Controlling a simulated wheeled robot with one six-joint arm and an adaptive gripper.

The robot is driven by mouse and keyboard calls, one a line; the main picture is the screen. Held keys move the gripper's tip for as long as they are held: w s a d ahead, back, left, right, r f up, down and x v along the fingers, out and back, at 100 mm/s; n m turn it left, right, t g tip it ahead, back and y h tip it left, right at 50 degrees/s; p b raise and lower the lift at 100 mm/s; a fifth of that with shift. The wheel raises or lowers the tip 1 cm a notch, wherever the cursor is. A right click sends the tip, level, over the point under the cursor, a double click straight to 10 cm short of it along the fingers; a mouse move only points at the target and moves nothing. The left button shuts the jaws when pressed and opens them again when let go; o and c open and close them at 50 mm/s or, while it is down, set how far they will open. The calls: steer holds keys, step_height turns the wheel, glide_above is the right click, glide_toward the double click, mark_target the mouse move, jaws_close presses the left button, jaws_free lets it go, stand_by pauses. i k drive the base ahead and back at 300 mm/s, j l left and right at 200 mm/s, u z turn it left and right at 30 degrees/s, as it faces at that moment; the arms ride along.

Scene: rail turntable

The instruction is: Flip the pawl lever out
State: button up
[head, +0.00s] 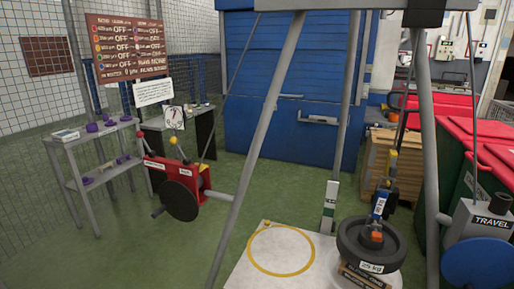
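A red winch unit (196,179) with a round black disc (180,201) is mounted at left centre in the head view. A thin lever with a yellow knob (173,140) rises from its top, and small white labels sit on its front. Their print is too small to read, so I cannot tell for certain which part is the pawl lever or how it is set. My gripper is not in view.
A grey shelf (96,160) with purple items stands at left. Slanted grey frame legs (258,140) cross the middle. A TRAVEL box (478,222) and blue disc (477,262) are at right.

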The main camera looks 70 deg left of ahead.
mark_target(173, 140)
steer(key=j+u, duration=0.2)
steer(key=u, duration=1.25)
steer(key=k+l+u, duration=0.1)
steer(key=u, duration=1.4)
